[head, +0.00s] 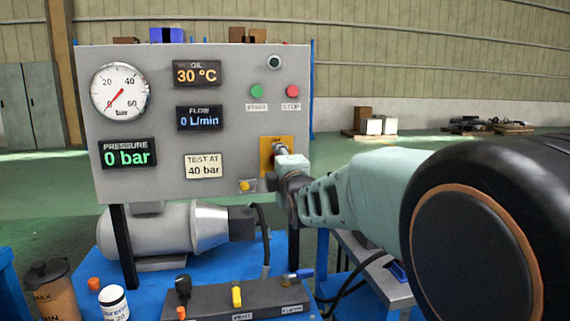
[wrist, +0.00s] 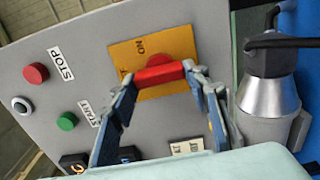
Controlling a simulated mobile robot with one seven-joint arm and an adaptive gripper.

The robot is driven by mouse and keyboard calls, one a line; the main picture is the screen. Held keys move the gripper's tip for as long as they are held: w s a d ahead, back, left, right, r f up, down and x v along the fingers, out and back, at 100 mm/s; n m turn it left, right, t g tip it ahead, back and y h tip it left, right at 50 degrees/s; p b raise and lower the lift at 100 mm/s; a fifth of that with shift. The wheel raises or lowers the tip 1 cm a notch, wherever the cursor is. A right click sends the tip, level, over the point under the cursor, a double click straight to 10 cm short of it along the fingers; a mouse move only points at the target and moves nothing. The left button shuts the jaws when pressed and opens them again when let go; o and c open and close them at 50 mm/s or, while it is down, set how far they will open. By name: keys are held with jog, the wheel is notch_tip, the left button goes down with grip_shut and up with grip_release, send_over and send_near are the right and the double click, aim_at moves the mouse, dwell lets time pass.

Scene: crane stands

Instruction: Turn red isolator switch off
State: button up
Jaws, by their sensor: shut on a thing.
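The red isolator switch (wrist: 160,75) has a red bar handle on a round red base, mounted on a yellow plate (wrist: 130,56) with the word ON near its edge. In the head view the yellow plate (head: 266,146) is at the lower right of the grey panel, and my gripper hides the red handle. My gripper (head: 278,158) is at the plate, reaching in from the right. In the wrist view my gripper (wrist: 159,79) has one blue-grey finger at each end of the red bar, shut on it. The bar lies roughly crosswise in that view.
The grey panel (head: 220,130) carries a gauge, displays, a green start button (head: 257,91) and a red stop button (head: 292,91). A motor (head: 160,228) sits below it. A valve block (head: 240,299) and bottles stand in front. A yellow knob (head: 246,185) is left of my gripper.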

jog(key=o, duration=1.2)
jog(key=shift+c, duration=0.2)
